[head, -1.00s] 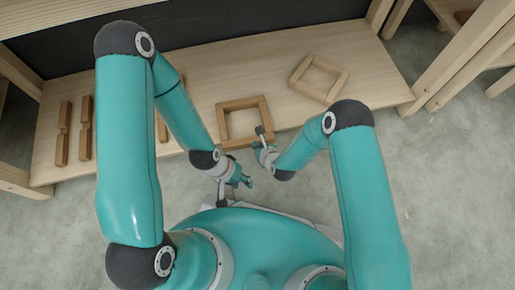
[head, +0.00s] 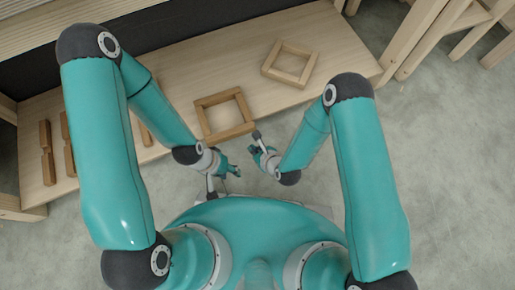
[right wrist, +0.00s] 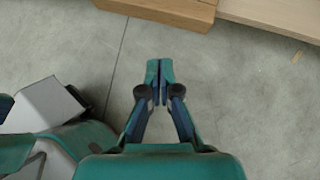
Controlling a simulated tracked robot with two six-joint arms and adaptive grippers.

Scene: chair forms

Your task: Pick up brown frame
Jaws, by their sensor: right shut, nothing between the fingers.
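The brown frame (head: 208,101), a square of wooden bars, lies near the front edge of the wooden shelf. Its near bar also shows at the top of the right wrist view (right wrist: 165,10). My right gripper (head: 254,148) is off the shelf's front edge, just below the frame's near right corner. In the right wrist view it is shut and empty (right wrist: 160,72), over the floor and apart from the frame. My left gripper (head: 233,172) is below the frame, in front of the shelf. Its fingers are too small to tell open from shut.
A lighter wooden frame (head: 290,62) lies further back right on the shelf (head: 335,50). Several brown wooden pieces (head: 47,150) lie at the shelf's left, partly behind my left arm. Other wooden furniture (head: 425,35) stands at the right. Grey floor (head: 440,160) is clear at right.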

